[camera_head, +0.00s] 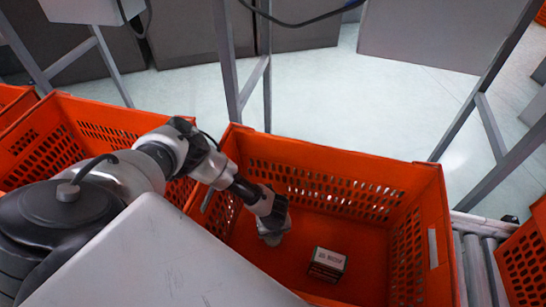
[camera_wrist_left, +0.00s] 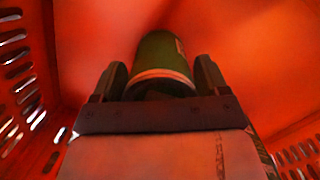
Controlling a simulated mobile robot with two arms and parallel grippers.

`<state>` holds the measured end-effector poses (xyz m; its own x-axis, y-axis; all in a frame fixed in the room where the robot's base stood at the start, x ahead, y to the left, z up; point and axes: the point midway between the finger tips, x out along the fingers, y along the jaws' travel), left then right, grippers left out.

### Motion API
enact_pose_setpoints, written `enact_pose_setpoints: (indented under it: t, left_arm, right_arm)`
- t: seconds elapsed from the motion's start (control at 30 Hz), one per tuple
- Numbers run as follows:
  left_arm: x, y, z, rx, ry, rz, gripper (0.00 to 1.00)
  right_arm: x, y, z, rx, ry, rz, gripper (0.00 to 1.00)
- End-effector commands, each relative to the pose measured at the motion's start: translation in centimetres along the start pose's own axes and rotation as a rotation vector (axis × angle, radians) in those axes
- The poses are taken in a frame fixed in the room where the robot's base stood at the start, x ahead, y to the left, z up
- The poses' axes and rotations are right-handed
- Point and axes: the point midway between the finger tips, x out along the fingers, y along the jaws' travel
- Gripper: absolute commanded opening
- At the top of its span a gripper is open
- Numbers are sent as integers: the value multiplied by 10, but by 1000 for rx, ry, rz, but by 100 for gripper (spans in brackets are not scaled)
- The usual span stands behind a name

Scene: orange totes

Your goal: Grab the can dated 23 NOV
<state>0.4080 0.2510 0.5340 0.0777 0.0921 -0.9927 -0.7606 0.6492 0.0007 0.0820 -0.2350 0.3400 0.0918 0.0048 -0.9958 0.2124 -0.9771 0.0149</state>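My left gripper (camera_head: 273,236) reaches down into the middle orange tote (camera_head: 310,152). In the left wrist view its two dark fingers stand apart (camera_wrist_left: 160,78), one on each side of a green can (camera_wrist_left: 163,52) with a pale rim and a small label. The fingers look open, with the can lined up between them; I cannot tell how small the gap is. In the head view a small dark item with a white date label (camera_head: 329,260) stands on the tote floor, right of the gripper. The date is too small to read surely. My right gripper is out of view.
Another orange tote (camera_head: 60,125) stands to the left, and part of one shows at the right edge (camera_head: 525,262). Grey conveyor rollers (camera_head: 478,265) lie right of the middle tote. Its perforated walls surround the gripper; its floor is otherwise mostly bare where visible.

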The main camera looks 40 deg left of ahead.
Motion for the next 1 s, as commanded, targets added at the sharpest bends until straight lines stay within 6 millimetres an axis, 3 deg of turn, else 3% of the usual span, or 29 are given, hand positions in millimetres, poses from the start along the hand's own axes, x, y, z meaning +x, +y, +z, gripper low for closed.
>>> enact_pose_setpoints:
  t: [0.03,0.3,0.57,1.0]
  left_arm:
    - [0,0,0,0,0,0,67]
    - [-1,0,1,-1,-1,-1,29]
    - [-6,-1,2,-1,-1,-1,29]
    - [-84,-1,11,-1,0,-3,29]
  right_arm:
    - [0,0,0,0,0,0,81]
    - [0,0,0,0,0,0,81]
    - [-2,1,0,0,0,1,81]
    - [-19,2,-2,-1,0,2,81]
